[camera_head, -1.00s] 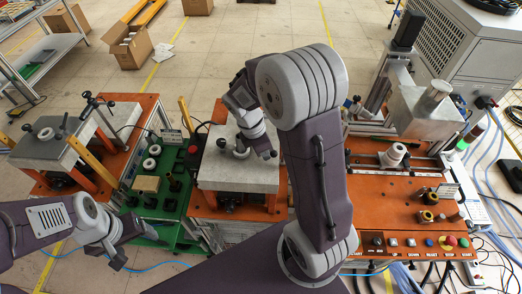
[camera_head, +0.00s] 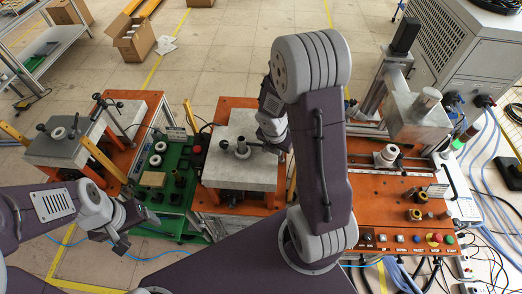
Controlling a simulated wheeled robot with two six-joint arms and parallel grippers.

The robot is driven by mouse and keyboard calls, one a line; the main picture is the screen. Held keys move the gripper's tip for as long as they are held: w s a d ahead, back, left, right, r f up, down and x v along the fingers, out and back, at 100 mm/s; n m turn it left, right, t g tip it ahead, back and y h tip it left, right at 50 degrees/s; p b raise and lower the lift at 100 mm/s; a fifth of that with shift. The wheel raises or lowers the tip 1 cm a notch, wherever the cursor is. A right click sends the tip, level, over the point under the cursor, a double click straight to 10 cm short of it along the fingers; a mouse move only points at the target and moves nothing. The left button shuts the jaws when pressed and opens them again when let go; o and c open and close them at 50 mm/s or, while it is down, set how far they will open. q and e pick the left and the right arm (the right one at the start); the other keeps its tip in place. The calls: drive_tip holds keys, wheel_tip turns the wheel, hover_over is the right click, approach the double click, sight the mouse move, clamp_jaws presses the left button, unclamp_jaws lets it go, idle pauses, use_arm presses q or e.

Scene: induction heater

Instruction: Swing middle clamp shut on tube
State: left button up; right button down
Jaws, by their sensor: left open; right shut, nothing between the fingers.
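The middle station has a grey metal block (camera_head: 225,172) on an orange base. A small upright tube-like part (camera_head: 242,149) stands on the block's top, with a dark knob to its left. The clamp arm is too small and partly covered to tell whether it is open or shut. My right gripper (camera_head: 276,147) is shut and empty at the right side of the block's top, to the right of the tube; its arm hides part of this side. My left gripper (camera_head: 137,234) is open and empty at the lower left, in front of the green board and away from the middle station.
A similar left station (camera_head: 62,150) and a green board (camera_head: 170,185) with several small parts stand left of the middle. A right orange station (camera_head: 380,215) carries a metal press and a row of buttons. A cardboard box (camera_head: 130,40) lies on the floor behind.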

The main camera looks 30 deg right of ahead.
drive_tip(key=shift+w+d+p, duration=0.15)
drive_tip(key=shift+d+p, duration=0.2)
drive_tip(key=shift+d, duration=0.05)
drive_tip(key=shift+w+r, duration=0.1)
drive_tip(key=shift+w, duration=0.05)
idle(0.4)
